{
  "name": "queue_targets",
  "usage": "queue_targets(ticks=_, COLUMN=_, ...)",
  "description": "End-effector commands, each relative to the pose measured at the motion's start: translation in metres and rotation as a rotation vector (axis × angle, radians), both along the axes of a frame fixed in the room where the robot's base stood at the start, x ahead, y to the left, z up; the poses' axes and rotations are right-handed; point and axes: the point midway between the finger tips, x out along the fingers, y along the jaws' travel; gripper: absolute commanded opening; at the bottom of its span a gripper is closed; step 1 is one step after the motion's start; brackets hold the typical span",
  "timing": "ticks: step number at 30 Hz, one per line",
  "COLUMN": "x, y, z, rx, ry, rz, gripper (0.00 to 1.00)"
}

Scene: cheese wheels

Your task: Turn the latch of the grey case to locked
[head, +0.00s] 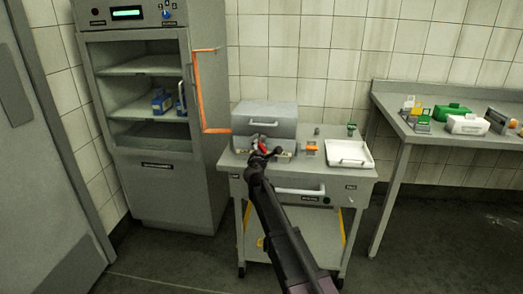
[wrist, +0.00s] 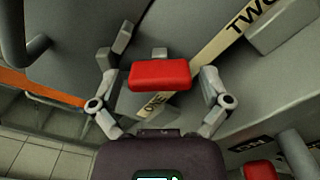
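The grey case (head: 262,112) stands on the cart at the back left, its lid down and its handle facing me. A red latch (wrist: 160,75) shows in the wrist view on the case's grey front, by a pale strip lettered "ONE" and "TWO". My gripper (head: 262,147) is at the case's front, hiding part of it. In the wrist view its two fingers (wrist: 158,78) stand open on either side of the red latch, with narrow gaps. A second red piece (wrist: 260,170) shows at the lower right corner. Which way the latch is locked cannot be read.
The cart top (head: 322,170) also holds a small orange-topped item (head: 311,148) and a white tray (head: 348,153) to the right. An open-fronted cabinet (head: 160,190) with an orange frame (head: 198,95) stands left. A side table (head: 425,135) with several small items is right.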

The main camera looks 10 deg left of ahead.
Motion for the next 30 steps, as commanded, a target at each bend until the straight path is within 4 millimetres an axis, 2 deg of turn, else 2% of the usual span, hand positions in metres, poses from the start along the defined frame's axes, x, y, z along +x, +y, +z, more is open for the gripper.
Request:
queue_targets(ticks=11, x=-0.002, y=0.0, z=0.0, rx=0.0, ry=0.001, rz=0.001, gripper=1.0)
queue_targets(ticks=16, x=-0.011, y=0.0, z=0.0, rx=0.0, ry=0.001, rz=0.001, gripper=1.0)
queue_targets(ticks=23, x=-0.04, y=0.001, z=0.0, rx=0.0, ry=0.0, rz=0.002, gripper=1.0)
queue_targets(ticks=30, x=-0.079, y=0.002, z=0.0, rx=0.0, ry=0.0, rz=0.002, gripper=1.0)
